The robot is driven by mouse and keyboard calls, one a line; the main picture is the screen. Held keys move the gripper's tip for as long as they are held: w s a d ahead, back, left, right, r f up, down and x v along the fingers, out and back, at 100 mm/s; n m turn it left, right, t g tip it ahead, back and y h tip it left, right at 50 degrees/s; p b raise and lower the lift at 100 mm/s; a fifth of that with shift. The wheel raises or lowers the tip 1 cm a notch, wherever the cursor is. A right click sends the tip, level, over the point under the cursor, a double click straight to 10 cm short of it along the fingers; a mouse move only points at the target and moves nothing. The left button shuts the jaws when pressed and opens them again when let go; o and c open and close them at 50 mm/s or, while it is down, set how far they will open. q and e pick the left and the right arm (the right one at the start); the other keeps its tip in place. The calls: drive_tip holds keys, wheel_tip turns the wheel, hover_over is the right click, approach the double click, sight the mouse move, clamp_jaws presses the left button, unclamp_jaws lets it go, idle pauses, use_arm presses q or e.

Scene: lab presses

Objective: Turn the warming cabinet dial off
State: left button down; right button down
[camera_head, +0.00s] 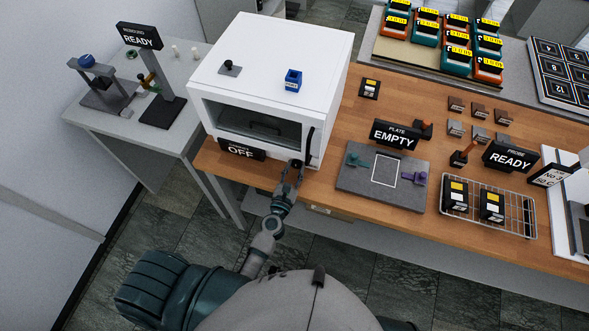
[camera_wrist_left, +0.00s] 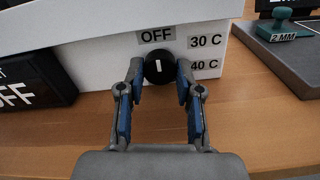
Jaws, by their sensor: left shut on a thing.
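The warming cabinet (camera_head: 276,78) is a white box with a glass-front door, standing at the left end of the wooden bench. Its black dial (camera_wrist_left: 159,67) is low on the front, with labels OFF, 30 C and 40 C around it. The dial's white mark stands upright, towards the OFF label (camera_wrist_left: 156,35). A black sign (camera_head: 241,151) at the cabinet's front reads OFF. My left gripper (camera_head: 293,169) is at the dial, its fingers (camera_wrist_left: 158,82) shut on it from both sides. My right gripper is not in view.
A grey plate fixture (camera_head: 347,182) with a sign reading EMPTY lies right of the cabinet. A wire rack (camera_head: 516,214) with black-and-yellow blocks is farther right. A grey side table (camera_head: 95,122) stands at left.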

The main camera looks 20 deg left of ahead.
use_arm(q)
drive_tip(key=c, duration=0.9)
unclamp_jaws()
drive_tip(key=shift+s+f, duration=0.1)
drive_tip(key=shift+f, duration=0.25)
drive_tip(key=shift+o, duration=0.7)
drive_tip(key=shift+r, duration=0.15)
drive_tip(key=s, duration=1.2)
drive_tip(key=shift+a, duration=0.15)
drive_tip(key=shift+w, duration=0.1)
